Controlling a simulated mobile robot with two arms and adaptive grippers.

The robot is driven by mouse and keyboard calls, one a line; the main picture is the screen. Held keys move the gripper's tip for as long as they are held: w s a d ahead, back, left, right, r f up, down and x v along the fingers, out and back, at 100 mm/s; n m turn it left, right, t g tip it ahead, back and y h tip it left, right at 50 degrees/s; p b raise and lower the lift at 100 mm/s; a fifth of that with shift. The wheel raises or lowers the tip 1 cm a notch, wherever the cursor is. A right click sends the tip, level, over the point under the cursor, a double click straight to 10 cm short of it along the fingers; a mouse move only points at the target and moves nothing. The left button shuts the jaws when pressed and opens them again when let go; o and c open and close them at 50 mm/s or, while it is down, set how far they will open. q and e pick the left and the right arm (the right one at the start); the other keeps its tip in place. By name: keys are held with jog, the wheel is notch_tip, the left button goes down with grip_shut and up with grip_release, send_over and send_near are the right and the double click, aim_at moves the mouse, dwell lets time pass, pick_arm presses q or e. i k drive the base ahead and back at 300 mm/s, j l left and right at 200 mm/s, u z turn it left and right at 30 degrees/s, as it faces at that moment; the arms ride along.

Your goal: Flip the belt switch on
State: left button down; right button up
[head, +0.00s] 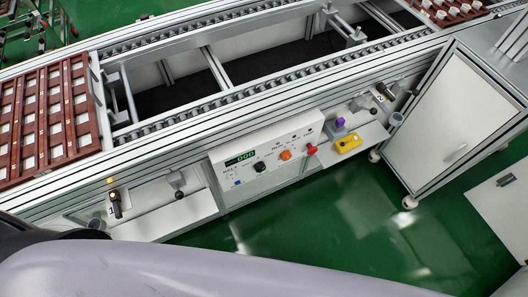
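A white control panel (270,190) is fixed to the front side of the conveyor, in the middle of the head view. It has a green display (240,158) reading what looks like 000. Below it are lettering that seems to say BELT and a small blue element (237,183). To the right are a black knob (260,167), an orange button (286,155) and a red knob or lever (311,149). I cannot tell which control is the belt switch or its position. Neither gripper shows; part of my arm fills the bottom edge.
The roller conveyor (190,117) runs across behind the panel. A brown tray (100,119) of pale square cells sits at its left. Shelves flank the panel; the right one holds a yellow object (348,142) and a purple one (340,123). A white cabinet (450,120) stands right. Green floor is free in front.

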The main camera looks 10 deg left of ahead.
aim_at(232, 176)
jog(key=k+u, duration=0.1)
jog(key=u, duration=0.6)
